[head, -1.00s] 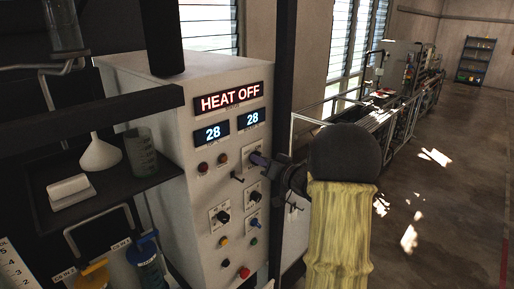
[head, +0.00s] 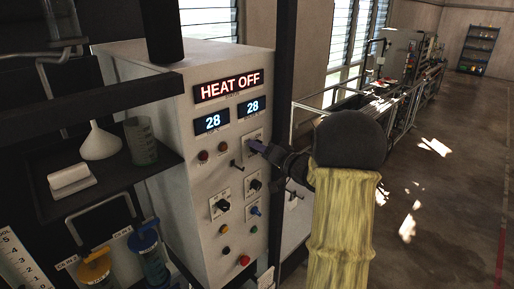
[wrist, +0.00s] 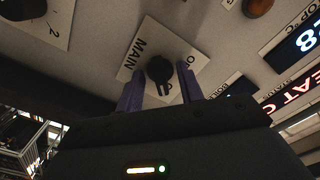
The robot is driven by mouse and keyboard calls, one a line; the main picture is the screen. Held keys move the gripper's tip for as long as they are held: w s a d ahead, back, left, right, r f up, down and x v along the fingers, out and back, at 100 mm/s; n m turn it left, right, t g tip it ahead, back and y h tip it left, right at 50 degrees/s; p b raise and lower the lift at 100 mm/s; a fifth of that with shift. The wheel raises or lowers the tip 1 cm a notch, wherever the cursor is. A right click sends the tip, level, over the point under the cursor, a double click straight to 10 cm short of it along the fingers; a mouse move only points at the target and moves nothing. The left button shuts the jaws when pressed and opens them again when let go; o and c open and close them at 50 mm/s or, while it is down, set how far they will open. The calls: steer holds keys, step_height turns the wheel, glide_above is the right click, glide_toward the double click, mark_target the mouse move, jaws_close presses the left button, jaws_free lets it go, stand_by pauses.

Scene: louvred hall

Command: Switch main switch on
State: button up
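The main switch is a black rotary knob (wrist: 160,70) on a white plate marked MAIN (wrist: 138,52) in the wrist view. In the head view its plate (head: 252,136) sits below the right-hand 28 display, partly hidden by my gripper. My gripper (wrist: 160,88) is open, with its purple fingertips on either side of the knob and visible gaps to it. In the head view my gripper (head: 257,147) reaches the panel from the right. The status display (head: 228,85) reads HEAT OFF.
The pale control cabinet (head: 150,75) carries several other knobs and buttons, including a red button (head: 244,260) low down. A dark shelf (head: 120,185) with a funnel and beaker stands left. A dark post (head: 282,90) rises just behind my gripper. Open floor lies right.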

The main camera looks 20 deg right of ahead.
steer(key=shift+s, duration=0.1)
steer(key=v, duration=0.6)
steer(key=shift+s+d, duration=0.15)
steer(key=shift+s, duration=0.25)
steer(key=b+v, duration=0.8)
steer(key=v, duration=0.9)
steer(key=shift+s, duration=0.2)
steer(key=shift+d, duration=0.1)
